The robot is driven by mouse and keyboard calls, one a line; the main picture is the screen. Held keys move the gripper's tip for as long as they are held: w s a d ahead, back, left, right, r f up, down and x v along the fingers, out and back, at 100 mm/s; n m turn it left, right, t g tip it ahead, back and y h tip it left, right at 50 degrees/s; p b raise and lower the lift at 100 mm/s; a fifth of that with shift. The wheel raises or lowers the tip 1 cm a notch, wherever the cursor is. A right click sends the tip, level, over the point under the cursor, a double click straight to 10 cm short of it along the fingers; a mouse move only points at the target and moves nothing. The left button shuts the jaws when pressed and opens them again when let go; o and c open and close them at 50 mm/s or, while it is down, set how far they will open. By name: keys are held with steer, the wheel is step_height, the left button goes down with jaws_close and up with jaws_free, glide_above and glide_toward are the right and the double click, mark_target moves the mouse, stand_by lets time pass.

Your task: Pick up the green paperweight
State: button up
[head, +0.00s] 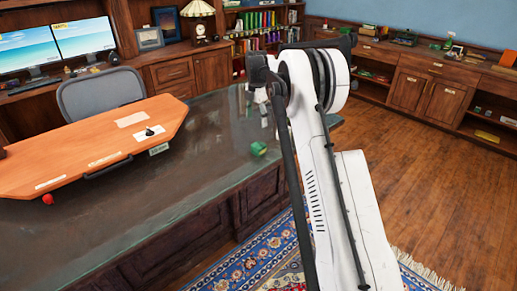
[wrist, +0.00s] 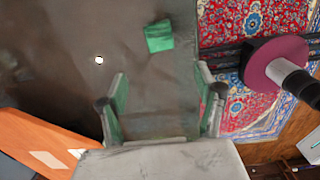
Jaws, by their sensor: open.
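The green paperweight (head: 259,149) is a small green block on the dark desk top (head: 215,150), near the desk's right-hand edge in the head view. In the wrist view the green paperweight (wrist: 159,37) lies at upper centre, close to the desk edge above the rug. My gripper (wrist: 162,88) is open and empty, its two green-padded fingers spread apart on the desk side. The paperweight lies beyond the fingertips, roughly centred between them and apart from both. In the head view my arm hides most of the gripper.
An orange wooden board (head: 95,145) with small items lies on the desk's left part. A red ball-like thing (head: 48,199) is at its front edge. A small white round thing (wrist: 99,60) shows in the wrist view. A patterned rug (head: 255,262) lies beside the desk. Bookcases line the back.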

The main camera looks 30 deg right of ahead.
mark_target(259, 144)
steer(key=shift+n, duration=0.4)
steer(key=f, duration=0.5)
steer(key=d+f, duration=0.1)
steer(key=f, duration=0.9)
steer(key=shift+w+d+f, duration=0.15)
steer(key=shift+w+f, duration=0.15)
steer(key=shift+f, duration=0.1)
jaws_close()
